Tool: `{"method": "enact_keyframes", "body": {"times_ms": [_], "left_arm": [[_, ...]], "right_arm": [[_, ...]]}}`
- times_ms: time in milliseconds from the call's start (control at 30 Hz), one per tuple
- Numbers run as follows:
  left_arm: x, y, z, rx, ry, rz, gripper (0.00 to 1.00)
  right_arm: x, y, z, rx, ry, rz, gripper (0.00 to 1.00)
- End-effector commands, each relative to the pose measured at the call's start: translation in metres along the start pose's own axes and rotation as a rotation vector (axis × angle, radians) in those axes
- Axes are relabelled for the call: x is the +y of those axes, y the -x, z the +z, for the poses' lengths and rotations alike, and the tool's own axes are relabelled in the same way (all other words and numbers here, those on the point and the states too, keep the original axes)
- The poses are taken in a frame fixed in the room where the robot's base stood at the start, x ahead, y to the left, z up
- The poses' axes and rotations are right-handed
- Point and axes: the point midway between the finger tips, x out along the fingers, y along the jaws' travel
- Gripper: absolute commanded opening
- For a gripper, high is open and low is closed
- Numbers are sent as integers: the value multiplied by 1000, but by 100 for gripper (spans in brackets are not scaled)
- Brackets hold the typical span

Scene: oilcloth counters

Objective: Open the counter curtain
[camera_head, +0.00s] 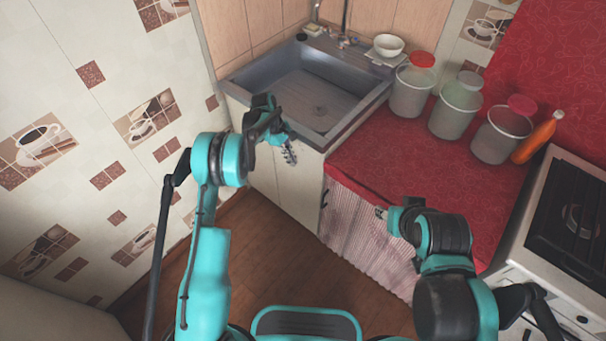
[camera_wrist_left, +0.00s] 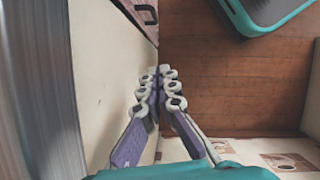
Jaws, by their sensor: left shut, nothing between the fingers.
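The counter curtain (camera_head: 358,232) is a pale pink, striped, gathered cloth. It hangs closed below the red counter top in the head view, and its right part is hidden behind my right arm. My left gripper (camera_head: 290,155) is in front of the white cabinet under the sink, left of the curtain and apart from it. In the left wrist view the fingers of my left gripper (camera_wrist_left: 160,78) are together with nothing between them. My right gripper (camera_head: 380,212) is in front of the curtain just below the counter edge; its finger opening is too small to make out.
The metal sink (camera_head: 310,95) sits at the back left in a white cabinet (camera_head: 295,190). The red counter (camera_head: 400,150) bears several jars and an orange bottle (camera_head: 537,137). A stove (camera_head: 575,215) stands at the right. The wooden floor (camera_head: 265,250) before the curtain is clear.

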Motion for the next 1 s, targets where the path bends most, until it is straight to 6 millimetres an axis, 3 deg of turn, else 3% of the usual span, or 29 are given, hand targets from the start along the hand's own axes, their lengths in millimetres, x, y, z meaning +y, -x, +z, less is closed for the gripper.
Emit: {"method": "enact_keyframes", "body": {"times_ms": [800,900,1000], "left_arm": [[0,-178,-1,1,-4,2,0],[0,-196,0,0,-4,1,0],[0,-199,18,0,-5,0,0]], "right_arm": [[0,-48,34,0,0,0,40],[0,-53,38,0,0,0,40],[0,-58,41,0,0,0,40]]}}
